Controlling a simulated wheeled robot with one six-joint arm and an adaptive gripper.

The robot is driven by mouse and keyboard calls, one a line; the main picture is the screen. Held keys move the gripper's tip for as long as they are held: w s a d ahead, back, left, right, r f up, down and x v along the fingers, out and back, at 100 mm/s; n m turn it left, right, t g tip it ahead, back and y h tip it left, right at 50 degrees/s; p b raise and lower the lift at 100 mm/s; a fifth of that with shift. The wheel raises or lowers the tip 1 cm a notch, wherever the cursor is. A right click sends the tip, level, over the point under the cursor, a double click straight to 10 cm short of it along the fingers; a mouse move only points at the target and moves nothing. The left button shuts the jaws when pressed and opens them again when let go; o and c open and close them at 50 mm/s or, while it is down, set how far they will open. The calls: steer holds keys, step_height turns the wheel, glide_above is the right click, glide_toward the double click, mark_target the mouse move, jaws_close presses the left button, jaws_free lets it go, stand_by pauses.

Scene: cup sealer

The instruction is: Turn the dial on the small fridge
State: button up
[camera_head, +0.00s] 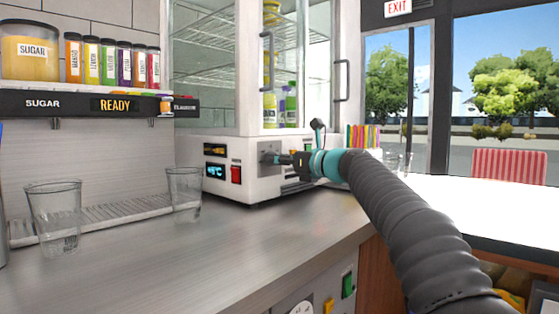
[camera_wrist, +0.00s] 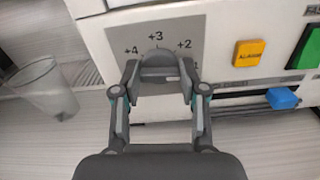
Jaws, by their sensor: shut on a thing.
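The small fridge (camera_head: 242,190) stands on the counter, a white base with a glass case above it. Its dial (camera_wrist: 159,61) is a grey rounded knob on a grey scale plate (camera_wrist: 124,32), where +4, +3 and +2 can be read in the wrist view. My gripper (camera_wrist: 158,75) is closed around the dial, one finger at each side. In the head view my gripper (camera_head: 284,159) meets the front panel at the plate, and the dial itself is hidden there. The dial's lower part is hidden between the fingers.
A yellow button (camera_wrist: 249,53), a green switch (camera_wrist: 306,48) and a blue knob (camera_wrist: 283,98) sit right of the dial. Clear cups (camera_head: 55,215) (camera_head: 184,192) stand left of the fridge. The counter (camera_head: 240,250) in front is clear.

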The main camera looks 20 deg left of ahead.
steer(key=shift+f+m, duration=0.1)
steer(key=shift+m, duration=0.4)
steer(key=o, duration=1.1)
steer(key=shift+o, duration=0.2)
steer(key=v, duration=1.2)
steer(key=shift+w, duration=0.1)
